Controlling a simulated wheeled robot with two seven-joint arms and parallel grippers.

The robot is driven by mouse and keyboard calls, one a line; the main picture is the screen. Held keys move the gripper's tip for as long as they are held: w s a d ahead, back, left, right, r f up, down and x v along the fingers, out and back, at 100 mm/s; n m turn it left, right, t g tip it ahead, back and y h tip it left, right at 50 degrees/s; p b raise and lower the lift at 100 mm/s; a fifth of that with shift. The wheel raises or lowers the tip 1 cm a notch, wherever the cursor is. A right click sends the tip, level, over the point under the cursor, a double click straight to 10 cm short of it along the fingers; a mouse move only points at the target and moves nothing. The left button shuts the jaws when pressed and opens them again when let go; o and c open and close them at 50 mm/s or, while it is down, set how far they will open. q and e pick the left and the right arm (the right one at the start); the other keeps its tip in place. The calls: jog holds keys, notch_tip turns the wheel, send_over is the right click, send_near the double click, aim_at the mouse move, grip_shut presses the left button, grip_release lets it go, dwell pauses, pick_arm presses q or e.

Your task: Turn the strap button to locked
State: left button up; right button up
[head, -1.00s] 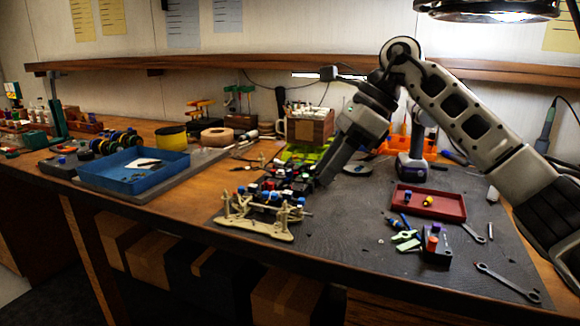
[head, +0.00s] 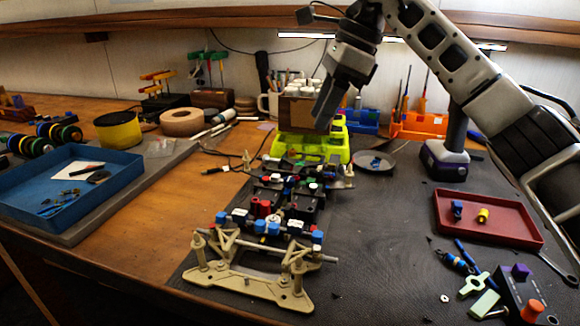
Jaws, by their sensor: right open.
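The RC car chassis (head: 262,278) stands on the dark mat, its tan suspension end towards me. Black boxes, red and blue parts sit along its middle. The strap button is too small to tell apart from these parts. My right gripper (head: 322,122) is open, pointing down above the far end of the chassis, in front of the brown box. It is apart from the chassis. My left gripper is not in view.
A lime-green holder (head: 310,147) stands just behind the chassis. A red tray (head: 488,219) and a purple-and-black drill (head: 445,160) are at the right. A blue tray (head: 66,188) is at the left. Small tools lie front right.

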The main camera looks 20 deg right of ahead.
aim_at(289, 179)
jog(key=x, duration=1.3)
grip_shut()
